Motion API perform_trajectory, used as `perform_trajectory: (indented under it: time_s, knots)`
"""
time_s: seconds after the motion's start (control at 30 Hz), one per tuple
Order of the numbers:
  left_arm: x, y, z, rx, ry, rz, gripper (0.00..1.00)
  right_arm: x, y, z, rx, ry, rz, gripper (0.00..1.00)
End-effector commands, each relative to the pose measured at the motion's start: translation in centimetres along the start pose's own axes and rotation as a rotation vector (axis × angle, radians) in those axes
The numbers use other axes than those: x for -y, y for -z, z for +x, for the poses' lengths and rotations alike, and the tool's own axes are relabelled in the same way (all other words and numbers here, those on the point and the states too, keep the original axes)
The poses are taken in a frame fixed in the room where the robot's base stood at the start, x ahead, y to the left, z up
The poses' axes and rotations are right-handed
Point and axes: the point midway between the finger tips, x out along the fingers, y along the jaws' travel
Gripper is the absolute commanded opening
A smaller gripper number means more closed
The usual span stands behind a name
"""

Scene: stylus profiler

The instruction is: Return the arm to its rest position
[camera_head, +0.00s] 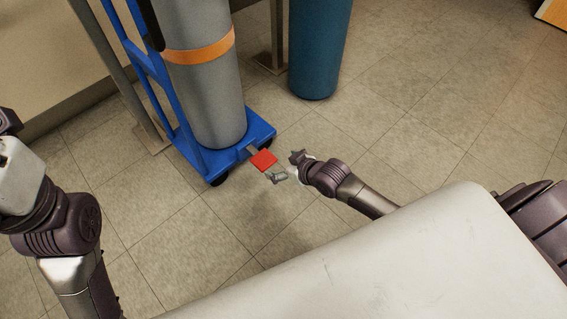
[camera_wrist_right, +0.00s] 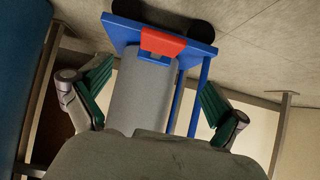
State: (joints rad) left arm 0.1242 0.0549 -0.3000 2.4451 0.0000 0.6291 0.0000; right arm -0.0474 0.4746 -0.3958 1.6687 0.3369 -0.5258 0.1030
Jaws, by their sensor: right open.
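My right arm (camera_head: 368,196) reaches from the right over the floor. My right gripper (camera_head: 287,167) is open and empty, its fingers apart, close to a red pedal-like plate (camera_head: 263,160) on the front of a blue cylinder cart. In the right wrist view, the green-padded fingers of my right gripper (camera_wrist_right: 150,95) stand wide on either side, with the red plate (camera_wrist_right: 163,43) beyond them and nothing between the pads. My left arm (camera_head: 62,230) is at the left edge. Its gripper end is mostly cut off by the frame, so its jaws cannot be judged.
The blue cart (camera_head: 222,155) carries a grey gas cylinder (camera_head: 212,105) with an orange band. A teal cylinder (camera_head: 320,50) stands behind, beside a metal post. A pale rounded surface (camera_head: 420,265) fills the front. The tiled floor (camera_head: 440,110) at the right is clear.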

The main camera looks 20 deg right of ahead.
Motion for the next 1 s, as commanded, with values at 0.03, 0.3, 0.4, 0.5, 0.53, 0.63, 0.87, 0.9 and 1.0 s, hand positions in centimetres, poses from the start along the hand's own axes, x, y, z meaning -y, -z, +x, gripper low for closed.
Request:
perform_trajectory:
  time_s: [0.03, 0.3, 0.4, 0.5, 0.53, 0.63, 0.87, 0.9, 1.0]
  knots:
    - [0.0, 0.0, 0.0, 0.0, 0.0, 0.0, 0.0, 0.0, 0.0, -0.3, 0.0, 0.0, 0.0, 0.98]
    - [0.0, 0.0, 0.0, 0.0, 0.0, 0.0, 0.0, 0.0, 0.0, -0.6, 0.0, 0.0, 0.0, 0.98]
    - [0.0, 0.0, 0.0, 0.0, 0.0, 0.0, 0.0, 0.0, 0.0, -0.6, 0.0, 0.0, 0.0, 0.98]
    - [0.0, 0.0, 0.0, 0.0, 0.0, 0.0, 0.0, 0.0, 0.0, -0.6, 0.0, 0.0, 0.0, 0.98]
    - [0.0, 0.0, 0.0, 0.0, 0.0, 0.0, 0.0, 0.0, 0.0, -0.6, 0.0, 0.0, 0.0, 0.98]
    - [0.0, 0.0, 0.0, 0.0, 0.0, 0.0, 0.0, 0.0, 0.1, -0.6, -0.001, 0.0, 0.0, 0.98]
    - [0.1, -0.3, -0.1, 0.029, 0.01, -0.003, 0.0, 3.2, 6.0, -2.7, -0.202, 0.044, -0.004, 0.98]
    - [0.2, -0.3, -0.2, 0.039, 0.014, -0.005, 0.0, 4.3, 8.2, -3.8, -0.281, 0.058, -0.005, 0.98]
    - [0.3, -0.5, -0.6, 0.068, 0.025, -0.009, 0.0, 7.0, 14.3, -7.6, -0.508, 0.089, -0.004, 0.98]
